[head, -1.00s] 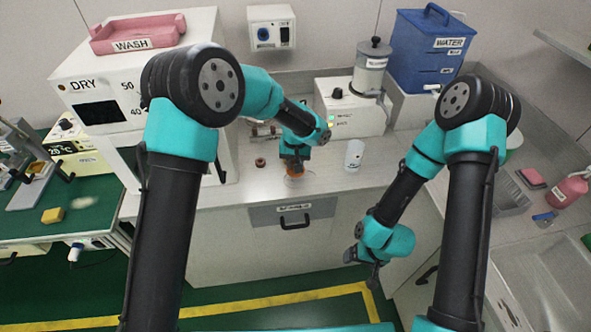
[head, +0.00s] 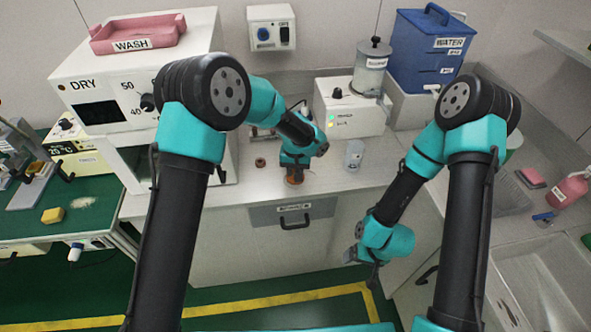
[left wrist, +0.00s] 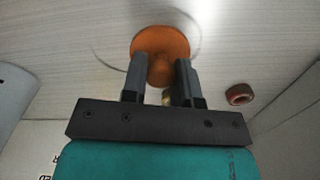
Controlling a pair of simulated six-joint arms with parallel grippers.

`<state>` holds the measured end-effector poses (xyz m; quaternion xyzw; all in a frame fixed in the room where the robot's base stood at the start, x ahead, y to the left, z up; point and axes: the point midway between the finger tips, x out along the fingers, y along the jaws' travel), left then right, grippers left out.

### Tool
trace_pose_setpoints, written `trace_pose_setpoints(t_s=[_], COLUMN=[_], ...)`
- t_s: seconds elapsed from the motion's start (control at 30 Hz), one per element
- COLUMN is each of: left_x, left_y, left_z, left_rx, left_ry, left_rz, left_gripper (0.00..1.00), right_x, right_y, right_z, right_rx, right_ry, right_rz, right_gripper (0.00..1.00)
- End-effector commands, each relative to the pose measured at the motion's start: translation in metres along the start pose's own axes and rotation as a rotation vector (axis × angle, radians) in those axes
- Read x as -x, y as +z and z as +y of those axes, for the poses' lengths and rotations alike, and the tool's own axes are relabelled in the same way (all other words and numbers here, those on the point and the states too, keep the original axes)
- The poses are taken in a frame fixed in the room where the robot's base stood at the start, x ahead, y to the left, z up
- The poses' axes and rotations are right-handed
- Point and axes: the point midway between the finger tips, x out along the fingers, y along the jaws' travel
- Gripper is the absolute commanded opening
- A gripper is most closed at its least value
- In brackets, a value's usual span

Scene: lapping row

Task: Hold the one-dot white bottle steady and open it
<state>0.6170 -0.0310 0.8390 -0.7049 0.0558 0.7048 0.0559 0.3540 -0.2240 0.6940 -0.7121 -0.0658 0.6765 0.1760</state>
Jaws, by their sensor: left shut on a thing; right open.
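A pale bottle (head: 354,154) stands upright on the counter, right of my left gripper and apart from it; its dots are too small to read. My left gripper (head: 294,174) points down at the counter's front part. It is shut on the knob of an orange round piece (left wrist: 160,50), which also shows in the head view (head: 294,180). In the left wrist view my left gripper (left wrist: 160,80) has one finger on each side of that knob. My right gripper (head: 366,262) is open and empty, low in front of the counter, far from the bottle.
A small brown ring (head: 260,162) lies left of my left gripper. A white machine (head: 345,108) with a clear canister (head: 371,72) stands behind the bottle. A blue WATER tank (head: 430,50) is at the back right. The counter around the bottle is clear.

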Motion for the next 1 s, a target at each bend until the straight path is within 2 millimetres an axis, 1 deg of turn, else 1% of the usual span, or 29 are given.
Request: trace_pose_setpoints(t_s=[0.03,0.27,0.5,0.63,0.77,0.87,1.0], left_x=[0.000,0.000,0.000,0.005,0.017,0.032,0.058], left_y=[0.000,0.000,0.000,0.000,-0.001,0.000,-0.001], left_z=[0.000,0.000,0.000,0.000,0.000,0.001,0.000], left_rx=[0.000,0.000,0.000,0.000,0.000,0.000,0.001], left_ry=[0.000,0.000,0.000,0.000,0.001,0.001,0.002], left_rz=[0.000,0.000,0.000,0.001,0.003,0.003,0.005], left_gripper=[0.30,0.52,0.53,0.53,0.53,0.53,0.53], right_x=[0.000,0.000,0.000,0.000,0.000,0.000,0.000], right_y=[0.000,0.000,0.000,0.000,0.000,0.000,0.000], right_z=[0.000,0.000,0.000,0.000,0.000,0.000,0.000], right_rx=[0.000,0.000,0.000,0.000,0.000,0.000,0.000], right_ry=[0.000,0.000,0.000,0.000,0.000,0.000,0.000], right_rz=[0.000,0.000,0.000,0.000,0.000,0.000,0.000], right_gripper=[0.88,0.88,0.88,0.88,0.88,0.88,0.88])
